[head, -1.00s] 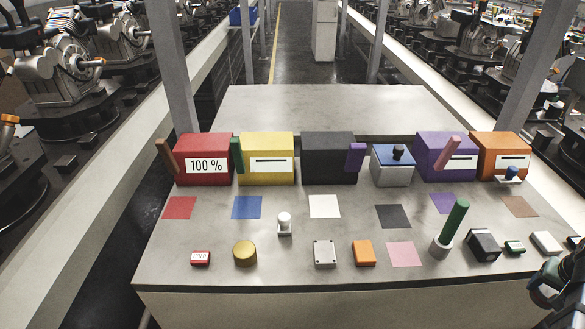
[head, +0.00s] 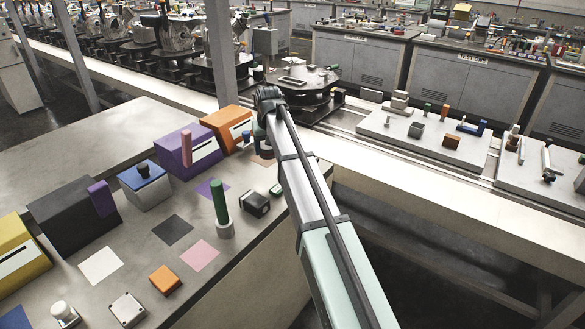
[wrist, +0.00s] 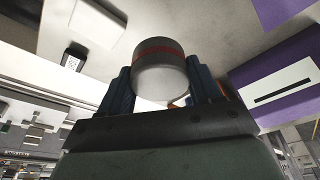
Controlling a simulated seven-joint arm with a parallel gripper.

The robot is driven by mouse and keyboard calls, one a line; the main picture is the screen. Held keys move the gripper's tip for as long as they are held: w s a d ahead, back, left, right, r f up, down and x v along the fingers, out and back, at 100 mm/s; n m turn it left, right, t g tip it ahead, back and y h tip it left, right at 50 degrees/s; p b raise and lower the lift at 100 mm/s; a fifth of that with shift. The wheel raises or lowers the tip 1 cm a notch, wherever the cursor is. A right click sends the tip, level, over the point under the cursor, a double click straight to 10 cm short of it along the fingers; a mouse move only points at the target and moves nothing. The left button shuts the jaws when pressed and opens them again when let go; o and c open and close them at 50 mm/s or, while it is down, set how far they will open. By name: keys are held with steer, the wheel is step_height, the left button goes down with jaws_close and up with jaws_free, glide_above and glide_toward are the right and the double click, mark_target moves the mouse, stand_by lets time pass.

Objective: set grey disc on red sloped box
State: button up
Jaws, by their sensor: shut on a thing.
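In the wrist view, the grey disc (wrist: 160,76), a short light-grey cylinder with a dark red band, sits between the two dark blue fingers of my gripper (wrist: 163,88). My gripper is shut on it. The red sloped box is out of view in both frames now.
The purple sloped box (head: 172,153) and orange sloped box (head: 222,121) stand close by my gripper. A grey box with a blue top (head: 146,190), a black box (head: 72,218) and a yellow box (head: 15,255) stand further left. A green post (head: 220,202) stands upright in front.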

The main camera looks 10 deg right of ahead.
steer(key=w+a+r+n, duration=0.1)
steer(key=w+a+r, duration=0.1)
steer(key=a, duration=0.5)
steer(key=w+a+r, duration=0.2)
steer(key=w+a, duration=0.1)
steer(key=a, duration=0.5)
steer(key=w+a+r+n, duration=0.1)
steer(key=w+a+r, duration=0.15)
steer(key=a, duration=0.45)
steer(key=s+a+r+n+y, duration=0.1)
steer(key=s+a+n, duration=0.15)
steer(key=a, duration=1.05)
steer(key=s+a+r+n, duration=0.1)
steer(key=s+a, duration=0.3)
steer(key=a, duration=0.9)
steer(key=s+a+n, duration=0.2)
steer(key=s+a, duration=0.7)
steer(key=a, duration=0.5)
steer(key=s+a+r+n+g, duration=0.1)
steer(key=s+a+n, duration=0.1)
steer(key=s+a, duration=1.3)
steer(key=s+a+n+g+y, duration=0.1)
steer(key=s+a+n, duration=0.2)
steer(key=s+a, duration=1.1)
steer(key=s, duration=0.9)
steer(key=shift+a+r, duration=0.4)
steer(key=shift+s, duration=0.1)
